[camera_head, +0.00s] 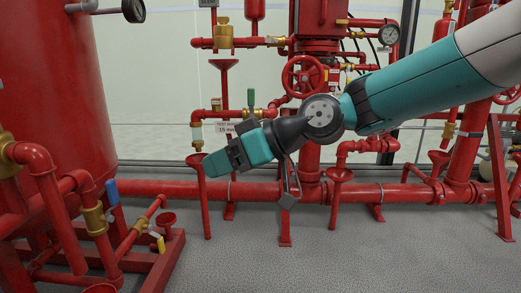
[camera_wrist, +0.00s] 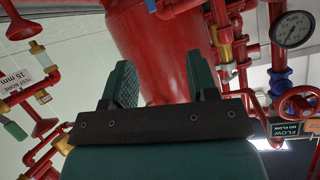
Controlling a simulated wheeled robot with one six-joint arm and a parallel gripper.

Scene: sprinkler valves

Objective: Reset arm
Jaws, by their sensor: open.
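My teal arm reaches in from the upper right of the head view. My gripper (camera_head: 208,163) is at its left end, pointing left and slightly down, in front of the red pipework and partly over a red drain funnel. In the wrist view my gripper (camera_wrist: 163,82) shows two teal fingers spread apart with nothing between them. A large red pipe or vessel (camera_wrist: 155,35) lies beyond the fingers. I cannot tell how far it is from them.
A green lever (camera_head: 251,97) and red handwheel (camera_head: 302,77) are above and behind my gripper. A gauge (camera_head: 389,34) hangs upper right. Grey floor (camera_head: 260,255) is clear in front.

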